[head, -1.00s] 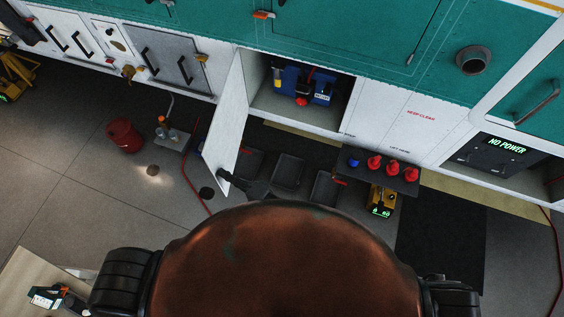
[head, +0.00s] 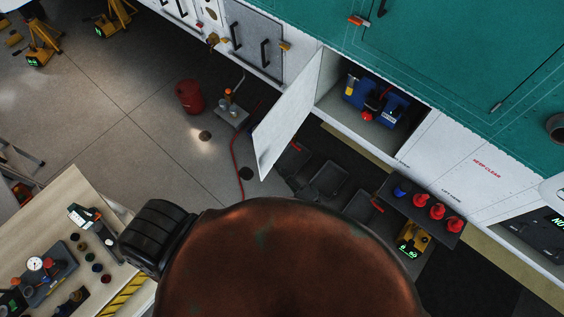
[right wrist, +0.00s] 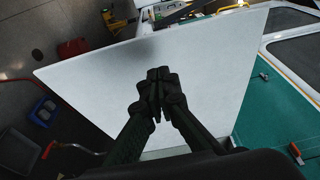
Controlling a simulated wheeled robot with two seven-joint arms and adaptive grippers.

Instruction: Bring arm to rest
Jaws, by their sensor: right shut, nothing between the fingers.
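My right gripper (right wrist: 157,76) is shut and empty in the right wrist view, its fingertips together in front of the white hatch door (right wrist: 215,75). I cannot tell whether it touches the door. My left gripper is not in view.
The open bay holds a blue unit (head: 375,103). A dark tray with red caps (head: 437,211) stands at the right, a yellow unit (head: 412,240) below it. A red canister (head: 190,97) stands on the floor. A workbench (head: 40,215) is at lower left.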

